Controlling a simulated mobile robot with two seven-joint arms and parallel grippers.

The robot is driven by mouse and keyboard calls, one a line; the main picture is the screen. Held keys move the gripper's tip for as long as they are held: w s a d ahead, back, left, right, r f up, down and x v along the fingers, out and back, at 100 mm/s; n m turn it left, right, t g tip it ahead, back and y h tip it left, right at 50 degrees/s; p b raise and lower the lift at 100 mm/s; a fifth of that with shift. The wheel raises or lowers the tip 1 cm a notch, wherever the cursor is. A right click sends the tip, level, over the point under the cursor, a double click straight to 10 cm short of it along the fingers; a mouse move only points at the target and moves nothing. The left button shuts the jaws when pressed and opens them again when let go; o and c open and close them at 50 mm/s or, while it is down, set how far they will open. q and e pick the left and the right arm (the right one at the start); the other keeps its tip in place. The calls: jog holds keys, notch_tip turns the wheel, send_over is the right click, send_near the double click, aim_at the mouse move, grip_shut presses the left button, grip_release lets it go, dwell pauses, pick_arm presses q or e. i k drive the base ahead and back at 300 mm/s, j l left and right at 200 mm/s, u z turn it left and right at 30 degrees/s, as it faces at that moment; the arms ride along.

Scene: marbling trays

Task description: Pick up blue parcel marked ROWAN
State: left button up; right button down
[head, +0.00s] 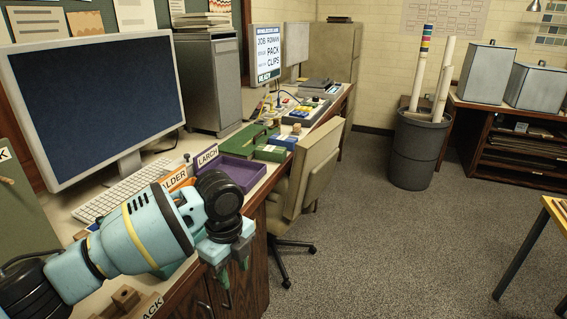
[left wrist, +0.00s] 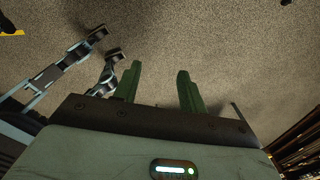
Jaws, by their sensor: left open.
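No parcel with a readable ROWAN label shows. A small blue block (head: 283,141) lies on the desk beyond the purple tray, beside a green block (head: 270,153); I cannot tell whether it is the parcel. My left gripper (head: 233,274) hangs in front of the desk's edge, fingers pointing down, well short of the blue block. Its two green fingers (left wrist: 160,88) are apart and empty over grey carpet in the left wrist view.
A purple tray (head: 262,167) labelled LARCH and an orange tray labelled ALDER (head: 177,178) stand on the desk near my arm. A large monitor (head: 95,95) and keyboard (head: 122,190) are at left.

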aim_at(278, 139)
jog(key=i+l, duration=0.25)
jog(key=i, duration=0.3)
jog(key=i+l+u, duration=0.15)
jog(key=i, duration=0.45)
jog(key=i+l, duration=0.35)
jog(key=i, duration=0.2)
jog(key=i+l+u, duration=0.15)
jog(key=i+l, duration=0.15)
jog(key=i, duration=0.25)
jog(key=i+l, duration=0.4)
jog(key=i, duration=0.15)
jog(key=j+u, duration=0.05)
